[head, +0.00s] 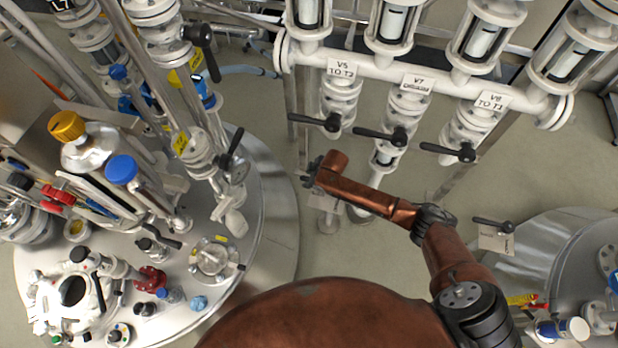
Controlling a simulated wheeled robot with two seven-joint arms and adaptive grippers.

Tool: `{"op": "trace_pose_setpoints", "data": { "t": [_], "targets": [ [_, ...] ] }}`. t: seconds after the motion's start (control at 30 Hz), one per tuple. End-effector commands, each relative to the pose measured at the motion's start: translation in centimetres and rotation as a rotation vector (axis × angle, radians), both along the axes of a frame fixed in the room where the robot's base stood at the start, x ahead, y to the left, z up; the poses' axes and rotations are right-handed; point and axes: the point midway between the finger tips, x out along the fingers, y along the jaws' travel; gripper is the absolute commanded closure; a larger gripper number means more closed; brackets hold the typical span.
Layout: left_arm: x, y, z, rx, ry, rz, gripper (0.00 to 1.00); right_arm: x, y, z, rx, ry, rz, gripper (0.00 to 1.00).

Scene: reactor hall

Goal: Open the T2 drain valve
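My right arm, copper-coloured, reaches in from the lower right. Its dark gripper (311,173) is at the middle of the head view, above a pale plate (324,201) on a low fitting. The gripper is small and seen from above, so I cannot tell whether its fingers are open or touch anything. I cannot read any label as T2 drain; a valve handle there may be hidden by the gripper and wrist. Another black lever (493,224) sits over a small tag (496,241) at the right, its text unreadable. My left gripper is out of view.
A white manifold (390,68) crosses the top, with black-levered valves labelled V5 to T2 (341,68), V7 (416,82) and V8 (490,100). A crowded steel vessel (270,215) stands left, another (560,245) right. Floor between them is mostly clear.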

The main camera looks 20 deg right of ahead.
Motion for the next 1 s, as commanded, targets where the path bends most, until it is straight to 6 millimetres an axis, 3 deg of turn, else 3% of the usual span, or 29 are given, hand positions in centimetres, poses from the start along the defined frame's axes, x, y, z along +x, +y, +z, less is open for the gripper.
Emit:
{"op": "trace_pose_setpoints", "data": {
  "t": [0.5,1.0],
  "targets": [
    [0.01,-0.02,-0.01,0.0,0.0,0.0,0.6,-0.04,-0.05,-0.02,0.0,0.0,-0.001,1.0],
    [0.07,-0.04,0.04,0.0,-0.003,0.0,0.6,-0.13,-0.18,-0.03,0.0,0.002,-0.001,1.0]
  ]
}}
